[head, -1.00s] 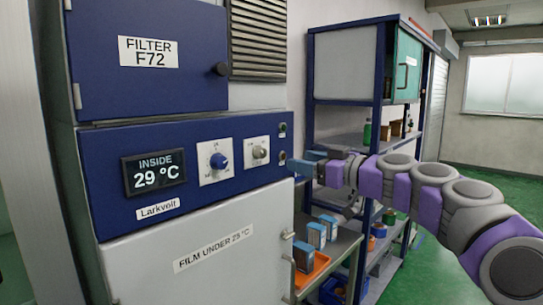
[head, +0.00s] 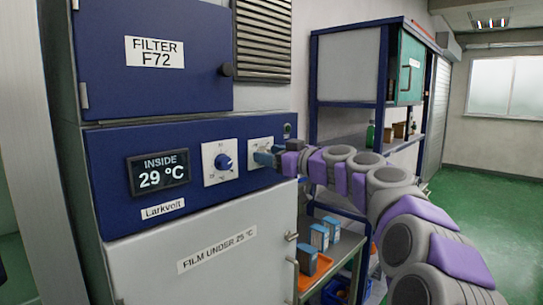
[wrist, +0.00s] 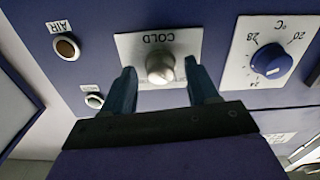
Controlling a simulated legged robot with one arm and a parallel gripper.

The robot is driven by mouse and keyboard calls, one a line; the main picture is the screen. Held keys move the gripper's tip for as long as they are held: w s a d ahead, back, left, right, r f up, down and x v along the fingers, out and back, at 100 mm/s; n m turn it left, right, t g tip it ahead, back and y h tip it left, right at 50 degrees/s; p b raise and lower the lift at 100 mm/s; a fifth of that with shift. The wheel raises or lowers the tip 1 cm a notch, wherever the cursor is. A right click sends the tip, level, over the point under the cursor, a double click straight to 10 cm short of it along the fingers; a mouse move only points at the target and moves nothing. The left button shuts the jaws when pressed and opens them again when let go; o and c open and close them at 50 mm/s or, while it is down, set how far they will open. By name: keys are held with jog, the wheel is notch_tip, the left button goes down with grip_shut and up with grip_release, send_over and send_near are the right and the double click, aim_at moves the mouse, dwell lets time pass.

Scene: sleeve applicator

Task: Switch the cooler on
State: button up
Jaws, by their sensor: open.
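The cooler's blue control panel (head: 110,170) carries a display (head: 160,173) reading INSIDE 29 °C. A blue dial (head: 223,162) on a white plate sits right of the display; in the wrist view the blue dial (wrist: 271,61) has a °C scale. The grey knob (wrist: 160,68) on a plate marked COLD shows upside down in the wrist view. My gripper (wrist: 163,88) is open, its blue fingers on either side of the grey knob, close to the panel. In the head view my gripper (head: 266,157) covers most of that knob's plate (head: 259,143).
A brown button (wrist: 67,47) marked AIR and a small white button (wrist: 94,101) are beside the knob plate. A filter door (head: 150,90) is above, and a door labelled FILM UNDER 25 °C (head: 200,270) below. Shelving (head: 345,70) and a cart with blue boxes (head: 320,236) stand right.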

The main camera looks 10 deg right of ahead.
jog(key=shift+c, duration=0.4)
jog(key=c, duration=1)
jog(key=shift+o, duration=0.2)
jog(key=shift+m, duration=0.4)
jog(key=m+p, duration=0.4)
jog(key=m, duration=0.5)
jog(key=shift+r+p, duration=0.2)
jog(key=shift+p, duration=0.15)
jog(key=shift+w+f+m+p, duration=0.1)
jog(key=shift+f+m+p, duration=0.1)
jog(key=shift+m+p, duration=1.7)
jog(key=shift+f+m+p, duration=0.15)
jog(key=shift+m+p, duration=1.3)
jog(key=shift+m, duration=0.75)
jog(key=shift+f, duration=0.1)
